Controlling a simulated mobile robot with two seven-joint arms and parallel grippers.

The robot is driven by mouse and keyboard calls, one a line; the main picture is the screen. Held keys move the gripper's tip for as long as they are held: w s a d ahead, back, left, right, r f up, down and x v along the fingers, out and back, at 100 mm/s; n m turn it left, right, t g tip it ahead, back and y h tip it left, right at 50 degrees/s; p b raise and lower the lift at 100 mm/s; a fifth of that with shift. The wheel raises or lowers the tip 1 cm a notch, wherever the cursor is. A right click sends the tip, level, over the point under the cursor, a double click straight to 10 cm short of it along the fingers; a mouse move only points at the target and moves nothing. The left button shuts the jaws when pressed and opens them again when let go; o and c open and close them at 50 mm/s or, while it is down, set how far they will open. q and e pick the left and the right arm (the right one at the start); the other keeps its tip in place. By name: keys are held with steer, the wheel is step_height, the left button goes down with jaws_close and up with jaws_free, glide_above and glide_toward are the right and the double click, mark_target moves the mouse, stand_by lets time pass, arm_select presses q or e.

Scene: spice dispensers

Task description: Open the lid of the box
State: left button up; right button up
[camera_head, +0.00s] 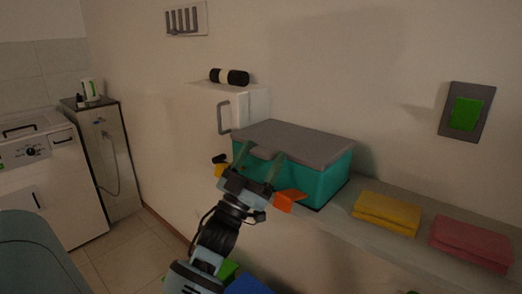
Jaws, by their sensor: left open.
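The box (325,184) is teal with a flat grey lid (296,142), and it stands on a shelf against the wall. The lid lies closed over the box. My left gripper (259,164) is in front of the box's front face, below the lid's front edge. Its two fingers are spread apart with nothing seen between them. The fingers cover part of the box's front, and I cannot tell whether they touch it. My right gripper is not in view.
The grey shelf (341,220) carries a folded yellow cloth (388,212) and a folded red cloth (470,242) right of the box. An orange object (289,200) is by the gripper. A white cabinet (215,115) with a black roll (230,77) on top stands left of the box.

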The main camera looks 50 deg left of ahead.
arm_select(q)
steer(key=shift+w+r, duration=0.3)
steer(key=shift+w, duration=0.05)
